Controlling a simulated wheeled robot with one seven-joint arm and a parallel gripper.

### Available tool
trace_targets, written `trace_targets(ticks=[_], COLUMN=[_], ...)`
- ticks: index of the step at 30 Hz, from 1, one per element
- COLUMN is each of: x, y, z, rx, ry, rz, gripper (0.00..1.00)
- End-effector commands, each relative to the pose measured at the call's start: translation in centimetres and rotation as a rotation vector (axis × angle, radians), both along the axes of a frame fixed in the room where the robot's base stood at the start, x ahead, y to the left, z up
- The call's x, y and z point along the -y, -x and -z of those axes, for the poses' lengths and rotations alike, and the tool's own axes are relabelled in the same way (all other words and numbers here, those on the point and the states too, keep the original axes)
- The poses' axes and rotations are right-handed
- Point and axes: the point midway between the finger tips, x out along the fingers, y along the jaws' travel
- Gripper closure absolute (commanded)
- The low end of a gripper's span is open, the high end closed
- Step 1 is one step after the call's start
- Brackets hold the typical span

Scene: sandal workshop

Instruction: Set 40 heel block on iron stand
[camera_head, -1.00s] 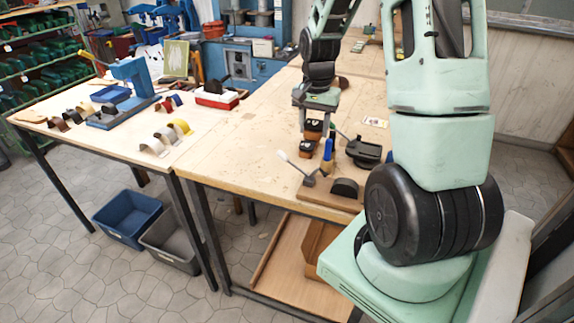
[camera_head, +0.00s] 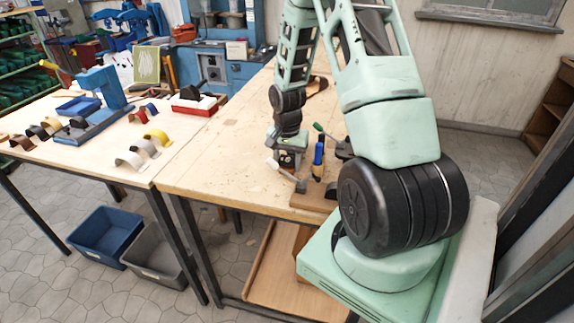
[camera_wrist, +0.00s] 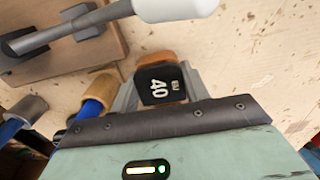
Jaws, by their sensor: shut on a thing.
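My gripper (camera_wrist: 159,88) is shut on the 40 heel block (camera_wrist: 160,84), a black-topped block with brown sides and a white "40". In the head view my gripper (camera_head: 288,155) holds the dark block (camera_head: 287,162) over the bench, near its front edge; whether it touches anything below is unclear. A wooden base (camera_wrist: 112,42) carries dark metal parts and a grey lever (camera_wrist: 60,33) with a white end (camera_wrist: 175,8), just beyond the block. The same base (camera_head: 305,199) is partly hidden by my arm in the head view. I cannot tell for sure which metal part is the iron stand.
A blue-handled tool (camera_head: 319,152) stands upright close to my gripper; its blue part (camera_wrist: 97,103) is beside the left finger. The left table holds several curved pieces (camera_head: 130,160) and a blue press (camera_head: 98,90). Bench space (camera_head: 215,150) left of the gripper is clear.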

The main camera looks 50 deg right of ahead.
Motion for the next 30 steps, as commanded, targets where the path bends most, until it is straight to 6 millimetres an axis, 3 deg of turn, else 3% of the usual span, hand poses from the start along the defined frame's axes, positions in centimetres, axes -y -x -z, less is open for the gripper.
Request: trace_targets(ticks=[6,17,18,20,30], x=[0.0,0.0,0.0,0.0,0.0], y=[-0.1,-0.1,-0.1,-0.1,-0.1], z=[1.8,2.3,2.2,2.2,1.7], rx=[0.0,0.0,0.001,0.001,0.001], ry=[0.0,0.001,0.001,0.001,0.001], rz=[-0.002,-0.002,-0.002,-0.002,-0.001], gripper=[0.77,0.77,0.46,0.33,0.33])
